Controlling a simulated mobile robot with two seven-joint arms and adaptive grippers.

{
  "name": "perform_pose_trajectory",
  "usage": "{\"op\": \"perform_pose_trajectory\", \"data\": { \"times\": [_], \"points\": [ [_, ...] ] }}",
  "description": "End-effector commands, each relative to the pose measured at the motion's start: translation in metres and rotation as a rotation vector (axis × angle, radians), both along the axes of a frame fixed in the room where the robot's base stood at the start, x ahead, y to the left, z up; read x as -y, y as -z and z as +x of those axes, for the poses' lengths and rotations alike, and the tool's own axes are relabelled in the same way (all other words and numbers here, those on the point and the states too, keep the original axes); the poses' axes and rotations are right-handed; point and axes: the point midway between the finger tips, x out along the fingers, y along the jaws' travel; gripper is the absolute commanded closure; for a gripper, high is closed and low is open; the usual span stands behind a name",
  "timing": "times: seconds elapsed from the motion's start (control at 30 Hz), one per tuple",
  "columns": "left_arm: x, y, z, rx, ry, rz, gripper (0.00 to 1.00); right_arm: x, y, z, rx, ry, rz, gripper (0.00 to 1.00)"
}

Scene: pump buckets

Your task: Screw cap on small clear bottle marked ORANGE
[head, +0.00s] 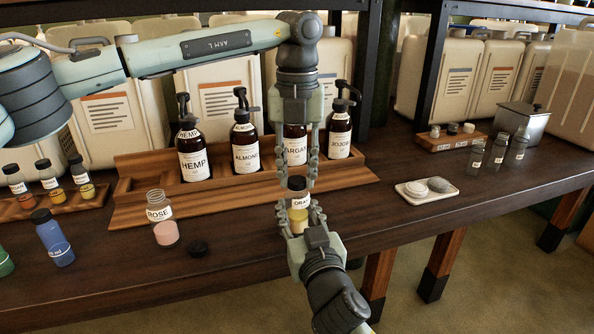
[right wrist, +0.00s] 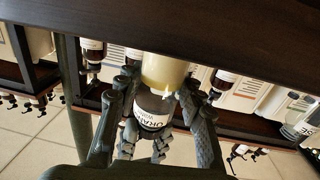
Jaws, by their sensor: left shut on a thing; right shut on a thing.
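The small clear ORANGE bottle (head: 299,221) holds yellow liquid and looks upright near the table's front edge. It also shows upside down in the right wrist view (right wrist: 165,72). My right gripper (head: 300,213) comes from the front and is shut on the bottle's body. A black cap (head: 297,184) sits at the bottle's mouth. My left gripper (head: 297,180) reaches down from above and is shut on that cap. The fingers hide part of the neck, so I cannot tell how tightly the cap is seated.
Pump bottles (head: 194,165) stand in a wooden rack (head: 135,205) behind. A white soap dish (head: 410,196) lies right. The table between is clear.

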Motion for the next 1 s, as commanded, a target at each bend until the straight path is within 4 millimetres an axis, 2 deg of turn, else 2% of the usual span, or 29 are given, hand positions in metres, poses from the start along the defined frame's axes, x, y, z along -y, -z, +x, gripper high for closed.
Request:
{"op": "perform_pose_trajectory", "data": {
  "times": [0.4,0.6,0.67,0.8,0.83,1.0],
  "points": [
    [0.0002,0.001,-0.0001,0.0,1.102,0.0,1.0,0.0001,0.0001,0.0,0.0,0.0,0.0,1.0],
    [0.0002,0.0014,-0.0002,-0.001,1.557,-0.001,1.0,0.0001,0.0001,0.0,0.0,0.0,0.0,1.0],
    [0.0,0.0014,-0.0002,-0.001,1.646,0.0,1.0,0.0001,0.0001,0.0,0.0,0.0,0.0,1.0],
    [-0.0001,0.0012,-0.0001,-0.001,1.63,0.0,1.0,0.0001,0.0001,0.0,0.0,0.0,0.0,1.0],
    [-0.0001,0.0012,-0.0001,-0.001,1.629,0.0,0.7,0.0001,0.0001,0.0,0.0,0.0,0.0,1.0],
    [-0.0001,0.0011,0.0,0.0,1.628,0.0,0.49,0.0001,0.0001,0.0,0.0,0.0,0.0,1.0]
  ]
}}
